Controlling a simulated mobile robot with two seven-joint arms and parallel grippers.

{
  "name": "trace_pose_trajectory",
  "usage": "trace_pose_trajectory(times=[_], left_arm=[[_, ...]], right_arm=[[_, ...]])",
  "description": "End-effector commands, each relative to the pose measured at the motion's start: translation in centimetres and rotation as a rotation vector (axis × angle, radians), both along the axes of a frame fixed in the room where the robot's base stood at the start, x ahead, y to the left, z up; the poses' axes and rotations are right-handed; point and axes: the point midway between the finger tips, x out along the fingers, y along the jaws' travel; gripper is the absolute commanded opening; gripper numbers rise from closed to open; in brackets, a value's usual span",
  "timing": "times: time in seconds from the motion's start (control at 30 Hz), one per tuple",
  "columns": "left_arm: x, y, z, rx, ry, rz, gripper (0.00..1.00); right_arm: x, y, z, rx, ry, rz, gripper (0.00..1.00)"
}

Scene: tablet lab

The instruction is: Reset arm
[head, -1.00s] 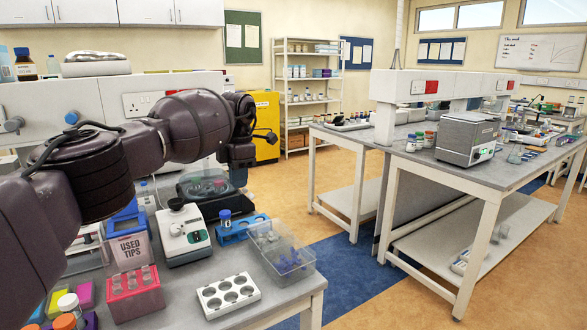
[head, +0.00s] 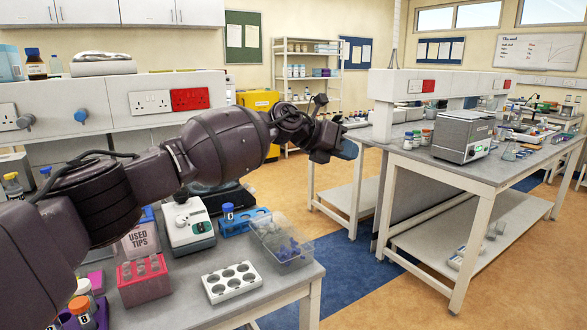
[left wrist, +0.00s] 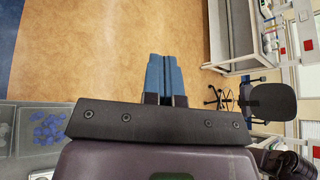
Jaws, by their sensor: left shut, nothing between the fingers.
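My left gripper (head: 346,150) is stretched out to the right, past the near bench and in front of the far bench's end in the head view. In the left wrist view its two blue fingers (left wrist: 165,78) lie together with nothing between them, over bare floor. My left arm (head: 215,145) crosses above the near bench from the left. My right arm and gripper do not show.
On the near bench (head: 300,278) are a clear bin with blue pieces (head: 285,248), a white holed rack (head: 231,281), a pink rack (head: 143,283), a used-tips box (head: 139,240) and a white instrument (head: 189,224). The far bench (head: 480,182) stands right. Floor (head: 355,300) between is clear.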

Motion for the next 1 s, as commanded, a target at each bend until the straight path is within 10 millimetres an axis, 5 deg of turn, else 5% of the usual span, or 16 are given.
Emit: trace_pose_trajectory(times=[0.17,0.37,0.67,1.0], left_arm=[[-3.6,-3.0,-0.7,-0.427,0.248,0.057,0.00],[-5.4,-2.0,-2.2,-0.778,0.537,0.172,0.00],[-6.6,3.6,-7.2,-1.166,0.946,0.391,0.00],[-9.0,12.2,-15.7,-1.489,1.334,0.667,0.00]], right_arm=[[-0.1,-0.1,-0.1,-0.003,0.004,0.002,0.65],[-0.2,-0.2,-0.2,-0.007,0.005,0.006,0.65],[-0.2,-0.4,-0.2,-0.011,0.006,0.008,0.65],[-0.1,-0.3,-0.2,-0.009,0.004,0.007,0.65]])
